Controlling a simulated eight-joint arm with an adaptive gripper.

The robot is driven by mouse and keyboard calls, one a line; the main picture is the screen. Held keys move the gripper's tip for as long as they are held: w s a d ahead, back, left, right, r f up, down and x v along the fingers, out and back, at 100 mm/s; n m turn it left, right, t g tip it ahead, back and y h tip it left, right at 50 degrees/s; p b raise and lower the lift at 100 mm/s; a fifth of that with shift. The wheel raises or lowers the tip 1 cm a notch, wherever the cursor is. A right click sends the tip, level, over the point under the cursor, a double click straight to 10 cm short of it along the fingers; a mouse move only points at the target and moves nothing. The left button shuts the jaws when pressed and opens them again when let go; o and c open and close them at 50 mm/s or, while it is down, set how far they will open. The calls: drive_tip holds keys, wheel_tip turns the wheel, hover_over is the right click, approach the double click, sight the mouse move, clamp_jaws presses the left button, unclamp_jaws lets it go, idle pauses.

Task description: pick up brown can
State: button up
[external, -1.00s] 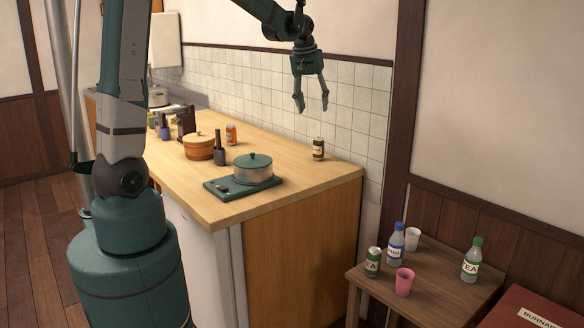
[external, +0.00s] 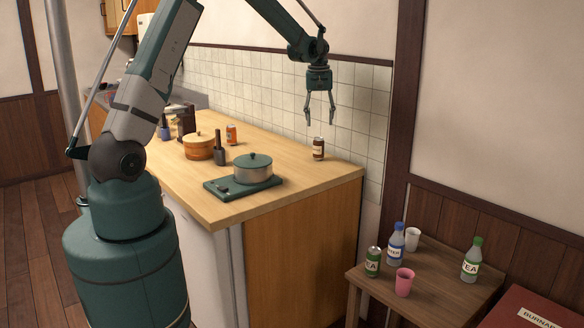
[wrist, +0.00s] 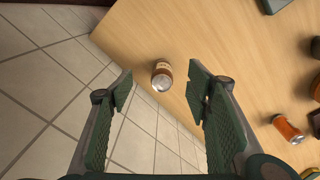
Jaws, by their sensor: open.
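The brown can (external: 318,149) stands upright on the wooden counter near its back right, close to the tiled wall. In the wrist view the brown can (wrist: 162,75) shows its silver top and lies ahead of the fingertips, between their lines. My gripper (external: 320,120) is open and points down just above the can, empty. Its two green fingers (wrist: 160,92) spread to either side of the can in the wrist view, apart from it.
The counter (external: 285,195) holds a lidded pot (external: 253,171) on a green burner, a wooden tub (external: 199,148), and an orange can (external: 231,134). The tiled wall (external: 352,120) runs close behind the brown can. A low side table (external: 440,293) with bottles and cups stands at the right.

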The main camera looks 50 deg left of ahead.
drive_tip(key=n+p, duration=0.1)
hover_over(319, 138)
drive_tip(key=shift+g, duration=0.4)
drive_tip(key=f, duration=0.5)
drive_tip(key=shift+s+d+f, duration=0.3)
drive_tip(key=shift+s+f, duration=0.05)
drive_tip(key=shift+f, duration=1.25)
drive_tip(key=shift+f, duration=0.15)
drive_tip(key=shift+w+a+f+p, duration=0.1)
drive_tip(key=shift+f+p, duration=0.05)
drive_tip(key=shift+f, duration=1.1)
drive_tip(key=shift+w+a+f+p, duration=0.1)
drive_tip(key=shift+f+p, duration=0.05)
drive_tip(key=shift+f, duration=1.05)
drive_tip(key=c, duration=0.8)
